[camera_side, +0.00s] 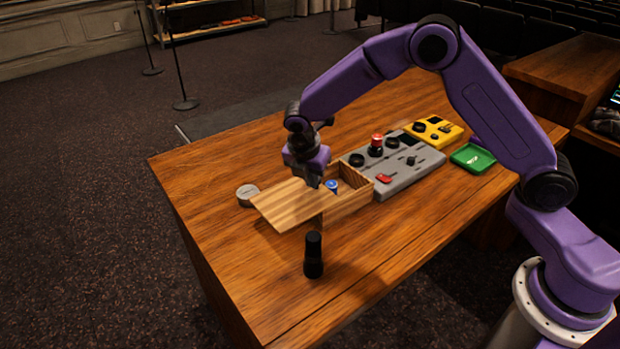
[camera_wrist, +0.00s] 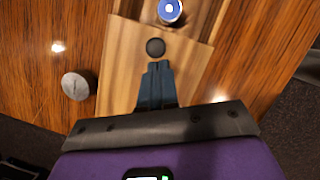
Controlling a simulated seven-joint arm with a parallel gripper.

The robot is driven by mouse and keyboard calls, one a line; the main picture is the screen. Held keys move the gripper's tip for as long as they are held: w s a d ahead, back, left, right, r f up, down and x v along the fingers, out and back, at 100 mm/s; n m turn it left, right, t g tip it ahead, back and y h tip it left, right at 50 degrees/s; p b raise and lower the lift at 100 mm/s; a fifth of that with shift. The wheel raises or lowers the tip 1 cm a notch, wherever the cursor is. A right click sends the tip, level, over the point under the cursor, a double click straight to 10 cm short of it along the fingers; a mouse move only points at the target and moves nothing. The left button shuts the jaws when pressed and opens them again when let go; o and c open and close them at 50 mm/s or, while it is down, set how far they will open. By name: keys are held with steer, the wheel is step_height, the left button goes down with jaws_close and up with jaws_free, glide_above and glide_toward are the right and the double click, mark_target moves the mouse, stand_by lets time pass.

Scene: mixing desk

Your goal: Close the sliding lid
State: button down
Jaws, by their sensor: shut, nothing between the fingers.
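A wooden box (camera_side: 347,206) stands on the desk with its top partly open. Its flat sliding lid (camera_side: 288,205) sticks out to the left of the box in the side view; in the wrist view the lid (camera_wrist: 122,65) has a dark round knob (camera_wrist: 155,47) near its end by the opening. A blue round object (camera_side: 331,184) lies in the open part and also shows in the wrist view (camera_wrist: 170,10). My gripper (camera_side: 314,183) is shut and empty over the lid. Its fingertips (camera_wrist: 158,65) are close to the knob, on the side away from the opening; I cannot tell whether they touch it.
A grey round puck (camera_side: 248,195) lies beyond the lid. A black upright cylinder (camera_side: 313,255) stands nearer the camera. A grey control panel (camera_side: 397,165), a yellow device (camera_side: 437,132) and a green tray (camera_side: 472,158) stand to the right. The desk's front left is mostly clear.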

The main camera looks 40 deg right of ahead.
steer(key=d, duration=1.3)
steer(key=shift+a, duration=0.1)
